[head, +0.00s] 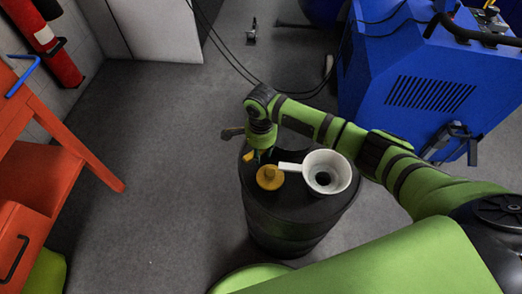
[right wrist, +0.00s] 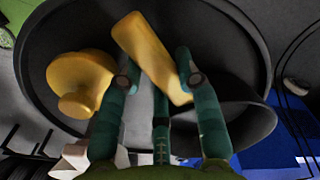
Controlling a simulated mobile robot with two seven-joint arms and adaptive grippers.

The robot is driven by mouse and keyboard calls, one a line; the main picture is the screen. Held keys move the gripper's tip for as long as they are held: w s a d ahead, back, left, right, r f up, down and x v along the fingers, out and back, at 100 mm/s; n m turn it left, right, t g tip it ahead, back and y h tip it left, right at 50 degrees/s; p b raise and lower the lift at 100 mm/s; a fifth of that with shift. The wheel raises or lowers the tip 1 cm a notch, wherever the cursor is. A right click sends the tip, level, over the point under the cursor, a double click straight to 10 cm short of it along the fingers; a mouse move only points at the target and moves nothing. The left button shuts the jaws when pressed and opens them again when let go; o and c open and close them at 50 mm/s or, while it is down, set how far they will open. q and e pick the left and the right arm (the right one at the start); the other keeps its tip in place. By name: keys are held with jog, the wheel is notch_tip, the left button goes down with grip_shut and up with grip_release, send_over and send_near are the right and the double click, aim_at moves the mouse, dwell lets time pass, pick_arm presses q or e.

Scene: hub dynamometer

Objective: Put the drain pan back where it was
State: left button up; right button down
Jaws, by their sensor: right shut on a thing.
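No thing is plain to me as the drain pan. A black drum (head: 290,225) stands on the floor below my right gripper (head: 262,156). The gripper is at the drum's left side and shut on a yellow bar (head: 248,156). In the right wrist view the bar (right wrist: 150,55) lies slanted between the fingers (right wrist: 160,85), over the dark round top. A yellow knobbed piece (head: 270,178) is beside the gripper and shows in the wrist view (right wrist: 80,82). A dark rounded shape (right wrist: 245,122) shows at lower right there; I cannot tell what it is. My left gripper is out of view.
A white funnel (head: 340,180) with a handle sits on the drum's right side, close to the gripper. A blue machine (head: 400,110) with black cables stands at upper right. An orange bench (head: 35,180) is at left. Grey floor (head: 160,170) between bench and drum is clear.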

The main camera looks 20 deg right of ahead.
jog(key=c, duration=0.9)
grip_release()
jog(key=shift+f, duration=0.1)
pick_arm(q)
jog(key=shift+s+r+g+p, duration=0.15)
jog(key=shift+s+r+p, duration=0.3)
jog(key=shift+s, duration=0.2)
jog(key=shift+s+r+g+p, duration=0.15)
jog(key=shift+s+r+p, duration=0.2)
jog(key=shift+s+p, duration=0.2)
pick_arm(e)
notch_tip(320, 180, up, 12)
jog(key=shift+r, duration=0.15)
